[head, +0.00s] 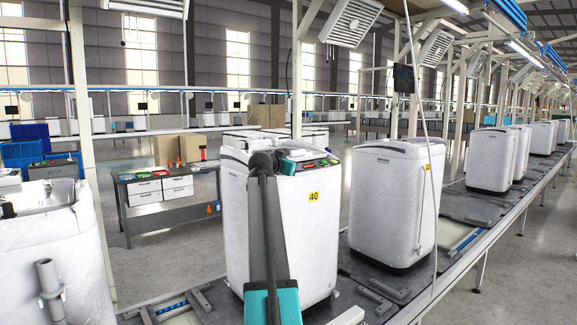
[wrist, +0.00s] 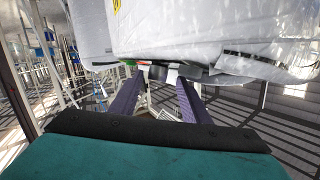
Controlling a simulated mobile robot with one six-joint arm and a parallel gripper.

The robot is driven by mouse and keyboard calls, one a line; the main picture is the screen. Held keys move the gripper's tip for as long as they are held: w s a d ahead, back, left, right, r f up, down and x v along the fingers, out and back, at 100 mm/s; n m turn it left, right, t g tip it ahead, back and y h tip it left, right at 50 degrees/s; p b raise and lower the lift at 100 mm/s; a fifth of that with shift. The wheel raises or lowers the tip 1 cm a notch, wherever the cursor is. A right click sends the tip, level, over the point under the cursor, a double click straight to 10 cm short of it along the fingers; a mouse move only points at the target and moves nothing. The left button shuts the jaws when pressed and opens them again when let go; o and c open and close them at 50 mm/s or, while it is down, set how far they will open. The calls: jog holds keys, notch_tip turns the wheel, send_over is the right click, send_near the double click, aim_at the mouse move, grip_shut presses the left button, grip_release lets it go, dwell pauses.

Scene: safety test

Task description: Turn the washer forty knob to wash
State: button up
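The white washer (head: 292,225) with the yellow "40" label (head: 313,197) stands upright on the conveyor line. Its control panel (head: 318,160) runs along the top edge, with small coloured marks. My arm reaches up in front of it, and its end is at the left part of the panel. In the wrist view, my gripper (wrist: 160,76) has two dark purple fingers spread apart, tips close to the washer's edge. A small dark round part (wrist: 158,73) shows between the tips; I cannot tell if it is the knob. No contact is clear.
Another white washer (head: 395,200) stands to the right on the line, with more beyond it. A partly wrapped washer (head: 50,255) is at the left front. A workbench (head: 168,190) with drawers stands behind. A thin pole or cable (head: 425,130) hangs on the right.

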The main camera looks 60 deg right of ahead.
jog(key=shift+s, duration=0.1)
jog(key=shift+a, duration=0.15)
jog(key=shift+s+a, duration=0.25)
jog(key=shift+a, duration=0.35)
jog(key=b+v, duration=0.3)
jog(key=v, duration=0.9)
jog(key=shift+w+a, duration=0.1)
jog(key=shift+a, duration=0.05)
